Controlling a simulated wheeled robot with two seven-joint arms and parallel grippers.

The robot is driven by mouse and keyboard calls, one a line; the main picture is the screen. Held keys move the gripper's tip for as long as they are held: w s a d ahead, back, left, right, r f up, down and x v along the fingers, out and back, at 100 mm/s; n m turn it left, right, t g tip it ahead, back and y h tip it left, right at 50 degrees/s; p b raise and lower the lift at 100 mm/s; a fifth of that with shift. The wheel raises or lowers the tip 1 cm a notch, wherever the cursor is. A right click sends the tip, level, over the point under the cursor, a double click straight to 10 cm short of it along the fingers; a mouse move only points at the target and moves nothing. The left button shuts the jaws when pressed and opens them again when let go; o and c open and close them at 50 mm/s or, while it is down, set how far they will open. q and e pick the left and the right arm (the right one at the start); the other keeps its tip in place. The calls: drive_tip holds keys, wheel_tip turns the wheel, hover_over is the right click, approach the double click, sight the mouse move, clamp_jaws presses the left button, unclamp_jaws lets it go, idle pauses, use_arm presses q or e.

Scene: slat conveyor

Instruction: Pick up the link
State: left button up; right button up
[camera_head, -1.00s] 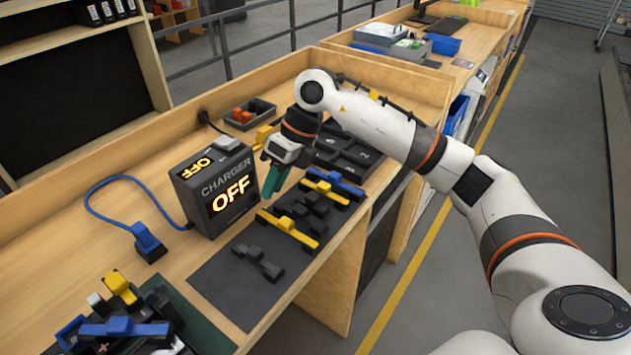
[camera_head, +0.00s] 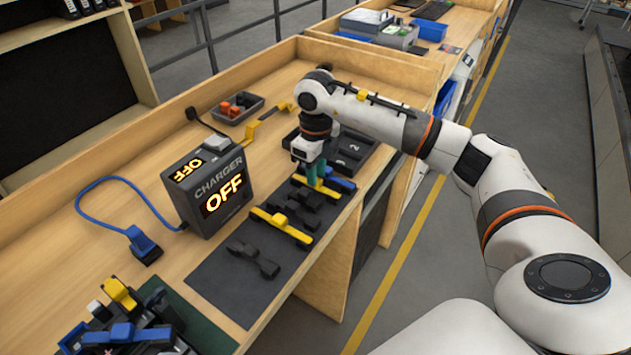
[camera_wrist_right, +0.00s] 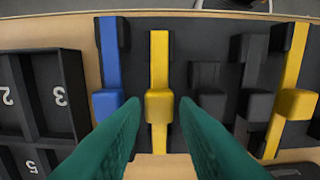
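Several bar-shaped link-like parts lie on a dark mat (camera_head: 232,291); I cannot tell which one the task means. A yellow bar (camera_wrist_right: 159,55) with a raised block lies between the fingertips of my right gripper (camera_wrist_right: 159,108). In the head view my right gripper (camera_head: 316,178) points down at the mat's far end, and its green fingers partly hide this yellow bar. The fingers are open, one on each side of the bar, with gaps visible. A blue bar (camera_wrist_right: 110,50) lies to its left and black parts (camera_wrist_right: 207,88) to its right. My left gripper is out of view.
A second yellow bar (camera_head: 281,227) and a black part (camera_head: 253,259) lie nearer on the mat. A charger box reading OFF (camera_head: 211,187) stands left of the mat. A numbered black tray (camera_wrist_right: 40,95) lies close beside the blue bar. A parts bin (camera_head: 235,107) sits farther back.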

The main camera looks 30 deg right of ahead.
wheel_tip(320, 180, down, 3)
drive_tip(key=shift+w+f+p, duration=0.1)
drive_tip(key=shift+w+p, duration=0.05)
drive_tip(key=shift+p, duration=0.15)
drive_tip(key=shift+c, duration=0.4)
clamp_jaws()
